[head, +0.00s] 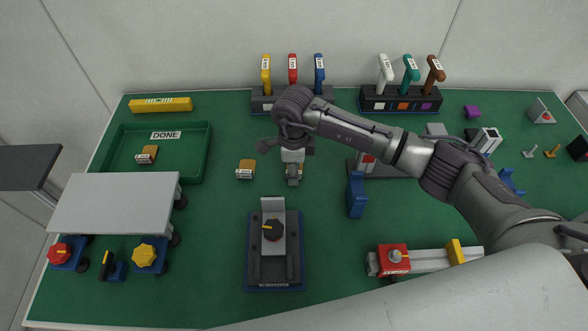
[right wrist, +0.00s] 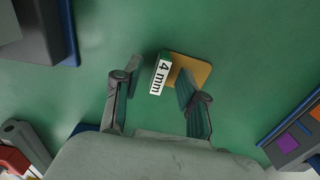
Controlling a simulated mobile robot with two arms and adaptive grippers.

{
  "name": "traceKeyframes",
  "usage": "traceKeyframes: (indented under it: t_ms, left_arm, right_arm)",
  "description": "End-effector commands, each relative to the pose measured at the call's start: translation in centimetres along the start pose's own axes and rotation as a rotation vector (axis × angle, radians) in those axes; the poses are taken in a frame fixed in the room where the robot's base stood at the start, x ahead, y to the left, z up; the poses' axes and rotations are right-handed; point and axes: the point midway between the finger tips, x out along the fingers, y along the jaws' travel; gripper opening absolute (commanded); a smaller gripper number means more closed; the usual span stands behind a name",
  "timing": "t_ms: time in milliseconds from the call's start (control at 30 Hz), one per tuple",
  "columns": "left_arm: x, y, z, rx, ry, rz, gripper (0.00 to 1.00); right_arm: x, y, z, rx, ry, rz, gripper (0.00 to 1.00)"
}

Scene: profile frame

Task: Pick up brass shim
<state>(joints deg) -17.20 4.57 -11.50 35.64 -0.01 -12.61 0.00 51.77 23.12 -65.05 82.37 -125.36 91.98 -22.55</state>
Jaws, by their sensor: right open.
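A brass shim (right wrist: 199,68) with a dark green upright tab labelled "4 mm" lies on the green surface in the right wrist view. My right gripper (right wrist: 159,78) is open, with its fingers on either side of the labelled tab; contact cannot be told. In the head view my right gripper (head: 293,178) points down at the middle of the table and mostly hides this shim. Another brass shim (head: 245,170) with a small label lies to its left. A further one (head: 148,154) lies in the green DONE tray (head: 196,166). My left gripper is not in view.
A black fixture with a dark knob (head: 273,231) stands in front of the gripper. A blue upright block (head: 356,195) is to its right. Racks of coloured handles (head: 264,101) (head: 400,104) stand behind. A grey raised plate (head: 114,203) is at left. Green table around the left shim is clear.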

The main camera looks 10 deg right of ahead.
Motion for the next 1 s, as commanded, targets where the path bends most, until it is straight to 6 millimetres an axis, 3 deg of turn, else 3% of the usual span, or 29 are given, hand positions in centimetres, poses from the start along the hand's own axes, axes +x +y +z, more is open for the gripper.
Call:
traceKeyframes:
  t_ms: [200, 467, 1000]
  left_arm:
    - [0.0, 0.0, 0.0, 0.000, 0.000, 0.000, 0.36]
    - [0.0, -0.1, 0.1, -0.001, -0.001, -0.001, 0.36]
    - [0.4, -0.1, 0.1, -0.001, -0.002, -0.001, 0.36]
  right_arm:
    - [0.1, 0.0, 0.0, 0.000, 0.000, -0.001, 0.42]
    - [0.1, 0.0, 0.0, 0.000, 0.000, -0.001, 0.00]
    - [-0.9, -0.1, 0.0, 0.000, -0.001, -0.004, 0.00]
